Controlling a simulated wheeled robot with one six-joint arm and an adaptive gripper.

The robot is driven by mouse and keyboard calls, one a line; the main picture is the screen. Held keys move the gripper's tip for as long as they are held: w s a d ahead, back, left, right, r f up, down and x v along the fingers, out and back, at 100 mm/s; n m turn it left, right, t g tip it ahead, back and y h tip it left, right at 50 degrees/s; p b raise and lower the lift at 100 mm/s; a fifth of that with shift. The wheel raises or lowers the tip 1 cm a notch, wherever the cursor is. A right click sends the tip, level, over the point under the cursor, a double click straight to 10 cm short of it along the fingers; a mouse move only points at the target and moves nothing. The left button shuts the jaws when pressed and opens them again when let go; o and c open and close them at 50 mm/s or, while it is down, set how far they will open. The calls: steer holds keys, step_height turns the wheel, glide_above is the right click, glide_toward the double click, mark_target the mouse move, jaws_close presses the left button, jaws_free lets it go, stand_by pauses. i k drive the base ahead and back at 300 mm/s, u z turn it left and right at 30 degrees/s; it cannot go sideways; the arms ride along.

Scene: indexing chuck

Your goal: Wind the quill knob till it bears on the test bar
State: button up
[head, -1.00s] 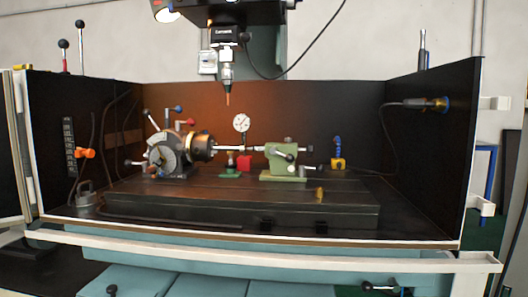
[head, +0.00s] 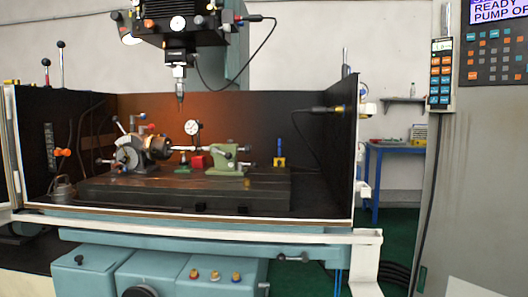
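The green tailstock (head: 226,164) stands on the dark table in the middle of the open enclosure in the head view. A small dark knob (head: 245,149) shows at its right end and looks like the quill knob. The thin pale test bar (head: 184,148) runs level between the tailstock and the indexing chuck (head: 159,147) at left. It is too small to tell whether the quill tip touches the bar. My gripper is not in view.
A dial gauge (head: 192,127) stands at the bar, with a red block (head: 197,162) near it. A spindle head (head: 178,70) hangs above. Dark side walls flank the table; a white rail (head: 200,226) crosses the front. A control pendant (head: 441,75) is at right.

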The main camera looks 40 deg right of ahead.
mark_target(246, 150)
steer(key=z, duration=1.55)
